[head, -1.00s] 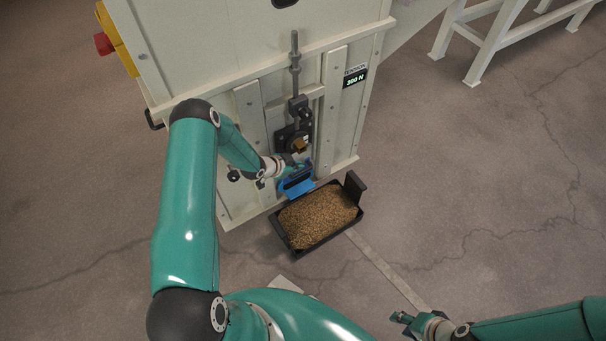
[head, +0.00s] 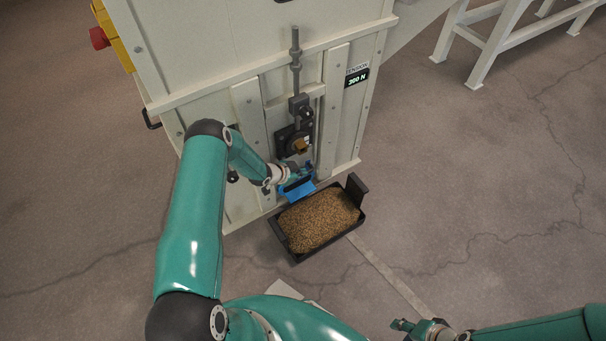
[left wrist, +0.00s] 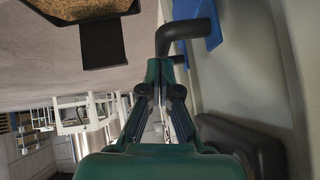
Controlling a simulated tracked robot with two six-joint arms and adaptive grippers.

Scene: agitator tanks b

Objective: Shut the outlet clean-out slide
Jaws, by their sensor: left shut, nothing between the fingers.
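The blue outlet slide (head: 298,190) sits low on the front of the pale tank housing, just above a black tray. In the left wrist view, part of the blue piece (left wrist: 198,25) shows behind a black bent handle (left wrist: 187,31). My left gripper (head: 301,172) is shut with nothing in it, right at the slide and covering part of it. In the left wrist view its fingertips (left wrist: 166,68) are just below the handle's end; I cannot tell whether they touch it. My right gripper (head: 403,326) is low over the floor, away from the housing; its fingers are too small to judge.
The black tray (head: 359,189), holding brown grain (head: 318,218), stands on the floor under the slide. Above the slide are a dark clamp (head: 291,141) with a brass-coloured part and a vertical rod (head: 295,65).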

